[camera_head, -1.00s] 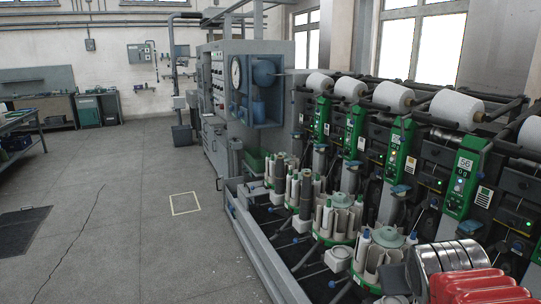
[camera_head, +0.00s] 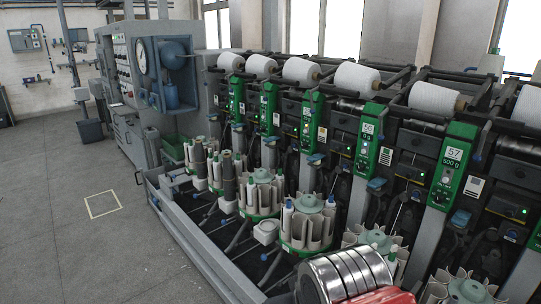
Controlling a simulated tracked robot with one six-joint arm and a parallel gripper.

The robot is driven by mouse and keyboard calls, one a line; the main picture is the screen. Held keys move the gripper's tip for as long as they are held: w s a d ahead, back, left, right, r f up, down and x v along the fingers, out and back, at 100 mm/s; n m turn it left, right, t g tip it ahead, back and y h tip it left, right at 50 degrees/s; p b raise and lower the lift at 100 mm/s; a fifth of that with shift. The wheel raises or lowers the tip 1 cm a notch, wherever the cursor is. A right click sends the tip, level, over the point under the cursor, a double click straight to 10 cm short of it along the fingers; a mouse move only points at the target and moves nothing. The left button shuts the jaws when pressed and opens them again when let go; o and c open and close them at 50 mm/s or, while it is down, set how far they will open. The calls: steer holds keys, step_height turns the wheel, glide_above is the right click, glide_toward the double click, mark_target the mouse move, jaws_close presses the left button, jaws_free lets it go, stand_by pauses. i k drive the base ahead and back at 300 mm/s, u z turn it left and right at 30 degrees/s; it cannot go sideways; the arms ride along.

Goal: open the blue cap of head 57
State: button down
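Head 56 (camera_head: 368,140) stands to the left of head 57. White yarn cones (camera_head: 435,98) lie along the top. Round magazines (camera_head: 307,228) stand in front of the heads. A grey rail (camera_head: 195,250) borders the machine. Open floor (camera_head: 60,230) lies at the left.

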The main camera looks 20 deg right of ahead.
mark_target(375, 184)
steer(key=k, duration=1.3)
steer(key=u, duration=0.25)
steer(key=i, duration=0.7)
steer(key=u, duration=0.4)
steer(key=i, duration=1.2)
steer(key=z, duration=0.15)
